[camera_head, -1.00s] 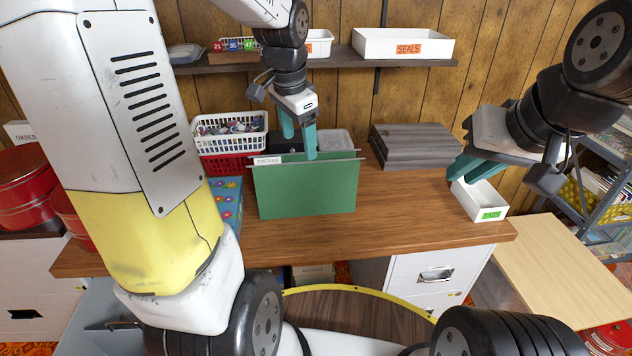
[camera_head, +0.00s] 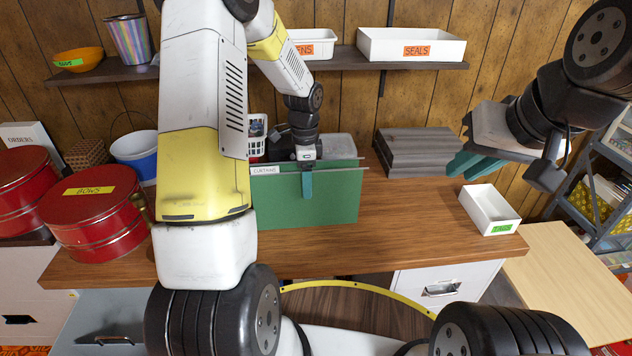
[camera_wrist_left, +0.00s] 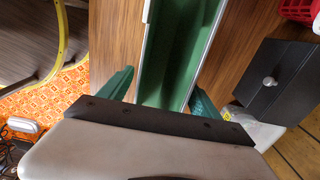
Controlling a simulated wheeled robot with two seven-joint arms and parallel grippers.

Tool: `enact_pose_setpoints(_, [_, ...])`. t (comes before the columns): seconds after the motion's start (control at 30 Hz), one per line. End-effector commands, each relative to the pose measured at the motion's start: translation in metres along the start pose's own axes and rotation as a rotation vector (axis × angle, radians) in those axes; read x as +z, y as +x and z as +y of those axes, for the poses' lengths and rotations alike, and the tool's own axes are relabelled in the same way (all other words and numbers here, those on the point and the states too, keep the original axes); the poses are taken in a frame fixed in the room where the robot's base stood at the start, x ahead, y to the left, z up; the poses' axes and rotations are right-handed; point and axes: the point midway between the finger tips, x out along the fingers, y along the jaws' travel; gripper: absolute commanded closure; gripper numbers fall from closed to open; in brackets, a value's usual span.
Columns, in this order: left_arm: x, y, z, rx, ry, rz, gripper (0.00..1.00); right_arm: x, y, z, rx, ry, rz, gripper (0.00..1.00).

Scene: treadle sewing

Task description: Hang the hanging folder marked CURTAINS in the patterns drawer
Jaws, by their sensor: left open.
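The green hanging folder (camera_head: 275,205) stands upright on the wooden table, with a white CURTAINS tab (camera_head: 265,170) at the left of its top rail. My left gripper (camera_head: 307,185) is at its top edge, with one teal finger in front of the green face; the other is hidden in the head view. In the left wrist view the gripper (camera_wrist_left: 160,95) is open, with the folder (camera_wrist_left: 180,50) between its fingers. My right gripper (camera_head: 475,165) hangs empty at the right; its finger gap is unclear. No drawer marked patterns is legible.
A white TAGS tray (camera_head: 490,210) stands at the table's right end, and a grey ridged stack (camera_head: 425,152) at the back. A white cabinet drawer (camera_head: 445,288) is below right; a grey drawer front (camera_head: 100,325) is low left.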

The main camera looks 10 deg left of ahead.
Motion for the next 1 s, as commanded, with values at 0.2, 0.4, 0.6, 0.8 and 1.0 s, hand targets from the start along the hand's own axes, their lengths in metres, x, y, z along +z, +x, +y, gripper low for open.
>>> enact_pose_setpoints(0.2, [-0.001,0.020,0.000,0.000,0.001,0.000,0.27,0.000,0.000,0.000,0.000,0.000,0.000,0.83])
enact_pose_setpoints(0.4, [0.000,0.020,0.000,-0.001,0.000,0.001,0.27,0.000,0.000,0.000,0.000,0.000,0.000,0.83])
enact_pose_setpoints(0.6, [-0.001,0.020,0.000,-0.001,0.000,0.001,0.65,0.000,0.000,0.000,0.000,0.000,0.000,0.83])
enact_pose_setpoints(0.8, [-0.001,0.020,0.000,-0.001,0.000,0.001,0.95,0.000,0.000,0.000,0.000,0.000,0.000,0.83])
enact_pose_setpoints(1.0, [-0.001,0.018,-0.001,-0.002,0.000,0.001,0.95,0.000,0.000,0.000,0.000,0.000,0.000,0.83])
